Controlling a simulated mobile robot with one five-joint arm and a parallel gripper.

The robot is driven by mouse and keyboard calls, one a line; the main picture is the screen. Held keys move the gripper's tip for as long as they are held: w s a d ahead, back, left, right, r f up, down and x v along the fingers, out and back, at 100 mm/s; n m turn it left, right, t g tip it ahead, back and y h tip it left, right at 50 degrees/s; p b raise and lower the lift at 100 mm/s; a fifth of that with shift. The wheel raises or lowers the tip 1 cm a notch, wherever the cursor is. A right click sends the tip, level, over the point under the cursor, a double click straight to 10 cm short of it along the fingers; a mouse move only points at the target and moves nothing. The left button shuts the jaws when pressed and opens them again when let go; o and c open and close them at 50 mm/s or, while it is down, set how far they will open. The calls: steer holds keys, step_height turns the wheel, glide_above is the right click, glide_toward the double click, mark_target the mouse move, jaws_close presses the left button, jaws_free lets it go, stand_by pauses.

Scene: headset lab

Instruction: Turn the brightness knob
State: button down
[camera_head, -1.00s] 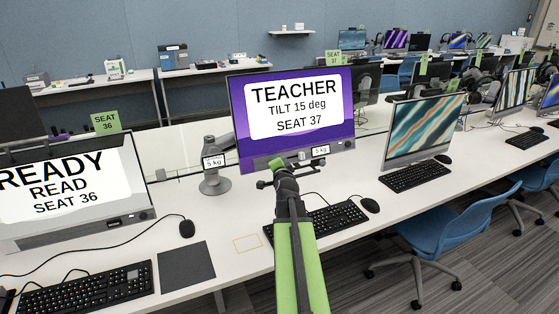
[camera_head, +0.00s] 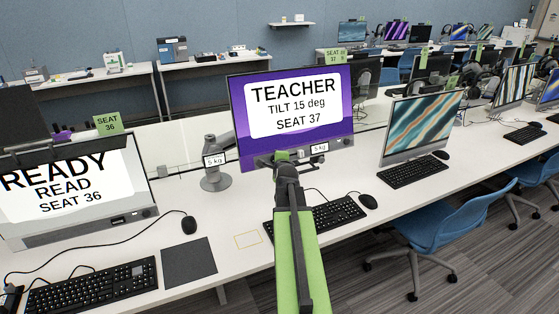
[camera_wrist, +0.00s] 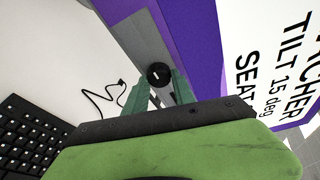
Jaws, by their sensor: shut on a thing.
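The purple monitor (camera_head: 240,120), reading TEACHER, TILT 15 deg, SEAT 37, stands on its arm at the middle of the desk row. In the wrist view a round black knob (camera_wrist: 159,74) with a pale mark sits on the monitor's grey lower bezel (camera_wrist: 140,40). My gripper (camera_wrist: 158,81) has a green finger on each side of the knob and is shut on it. In the head view my gripper (camera_head: 284,157) is at the monitor's lower edge and hides the knob.
A 5 kg label hangs on the grey monitor arm (camera_head: 214,178). A black keyboard (camera_head: 338,215) and mouse (camera_head: 368,201) lie below the monitor. The SEAT 36 monitor (camera_head: 150,205) stands at left, a striped monitor (camera_head: 425,122) at right. A blue chair (camera_head: 455,220) stands in front.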

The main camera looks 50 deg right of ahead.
stand_by(0.4)
steer(key=c, duration=1)
jaws_free()
steer(key=shift+c, duration=0.2)
